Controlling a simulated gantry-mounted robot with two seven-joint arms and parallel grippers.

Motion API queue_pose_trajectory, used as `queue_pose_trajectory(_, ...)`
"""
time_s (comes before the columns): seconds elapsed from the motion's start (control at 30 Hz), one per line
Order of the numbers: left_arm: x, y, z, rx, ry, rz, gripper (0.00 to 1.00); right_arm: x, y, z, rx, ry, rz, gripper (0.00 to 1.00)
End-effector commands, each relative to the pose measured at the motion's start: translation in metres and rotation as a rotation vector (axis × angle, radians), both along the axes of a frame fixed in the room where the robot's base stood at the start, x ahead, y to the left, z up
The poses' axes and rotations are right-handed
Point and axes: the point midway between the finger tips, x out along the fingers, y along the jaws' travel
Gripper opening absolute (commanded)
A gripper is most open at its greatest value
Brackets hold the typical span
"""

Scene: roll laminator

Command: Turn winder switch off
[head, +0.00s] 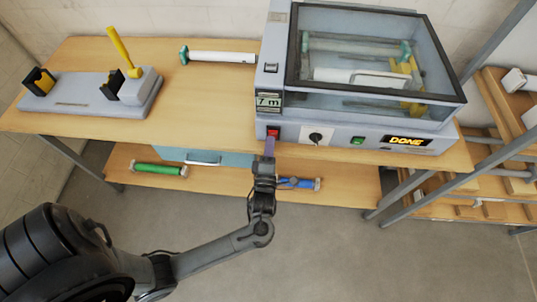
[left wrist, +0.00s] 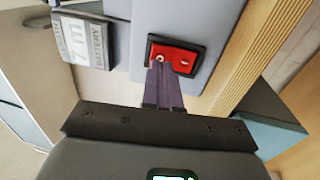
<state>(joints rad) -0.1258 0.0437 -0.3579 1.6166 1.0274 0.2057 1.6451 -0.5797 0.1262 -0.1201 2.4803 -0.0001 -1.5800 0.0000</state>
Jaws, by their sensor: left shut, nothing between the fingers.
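The roll laminator (head: 290,128) stands on the table at the right, with a glass lid over its rollers. A red rocker switch (head: 273,132) sits at the left end of its front panel. In the left wrist view the red switch (left wrist: 182,57) shows large in a black frame. My left gripper (head: 269,146) is shut and empty, its purple fingertips at the switch. In the left wrist view the fingertips (left wrist: 160,68) overlap the lower left part of the switch; whether they touch cannot be told. My right gripper is not in view.
The panel also has a black knob (head: 316,137), a green switch (head: 357,141) and a lit "DONE" display (head: 408,141). A "7 m" display (head: 268,102) sits above the red switch. A grey stand with a yellow lever (head: 118,45) is at the left. Green (head: 160,169) and blue (head: 298,183) rolls lie on the lower shelf.

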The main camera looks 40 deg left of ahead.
Motion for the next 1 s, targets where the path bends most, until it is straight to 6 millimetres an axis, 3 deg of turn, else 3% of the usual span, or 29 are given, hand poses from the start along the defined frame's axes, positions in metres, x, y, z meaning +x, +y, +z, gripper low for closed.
queue_pose_trajectory(1.0,0.0091,0.0056,0.0049,0.000,0.001,-0.001,0.00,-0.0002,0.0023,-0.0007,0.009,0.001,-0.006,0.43)
